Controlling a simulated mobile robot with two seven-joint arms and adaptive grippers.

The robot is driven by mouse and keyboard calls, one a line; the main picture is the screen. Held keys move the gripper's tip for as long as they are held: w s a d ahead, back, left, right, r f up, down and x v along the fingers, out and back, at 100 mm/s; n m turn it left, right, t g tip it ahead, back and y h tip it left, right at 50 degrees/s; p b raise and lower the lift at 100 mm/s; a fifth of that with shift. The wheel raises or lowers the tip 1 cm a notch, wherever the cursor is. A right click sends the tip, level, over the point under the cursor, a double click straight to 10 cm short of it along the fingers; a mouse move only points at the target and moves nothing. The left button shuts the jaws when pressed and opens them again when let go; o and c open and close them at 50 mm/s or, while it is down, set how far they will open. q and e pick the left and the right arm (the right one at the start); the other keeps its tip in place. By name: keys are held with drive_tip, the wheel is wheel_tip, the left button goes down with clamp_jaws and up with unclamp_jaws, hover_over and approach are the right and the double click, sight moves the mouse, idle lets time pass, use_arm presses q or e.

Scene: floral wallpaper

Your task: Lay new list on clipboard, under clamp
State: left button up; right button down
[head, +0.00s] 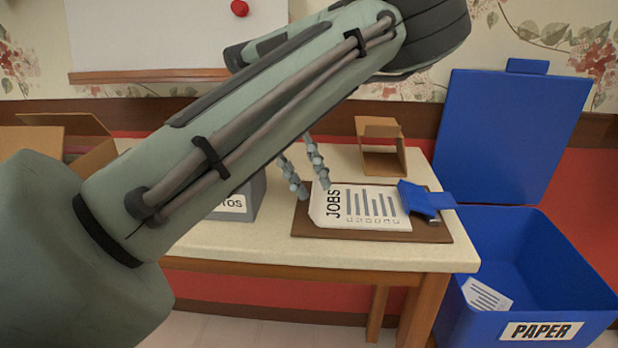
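The white list headed JOBS (362,207) lies on the brown clipboard (425,237) on the table. The blue clamp (425,200) is at the clipboard's right end. The list's right edge reaches the clamp, but I cannot tell whether it is under it. My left gripper (313,191) is above the list's upper left corner, with its two fingers apart and nothing visible between them. My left arm crosses the view and hides the gripper's upper part. My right gripper is not in view.
A blue bin (585,262) labelled PAPER, with a printed sheet (486,295) inside, stands right of the table (300,252). A small open cardboard box (382,163) sits behind the clipboard. A grey labelled box (250,190) stands left, partly behind my arm.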

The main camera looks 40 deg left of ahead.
use_arm(q)
drive_tip(key=v, duration=1.2)
idle(0.3)
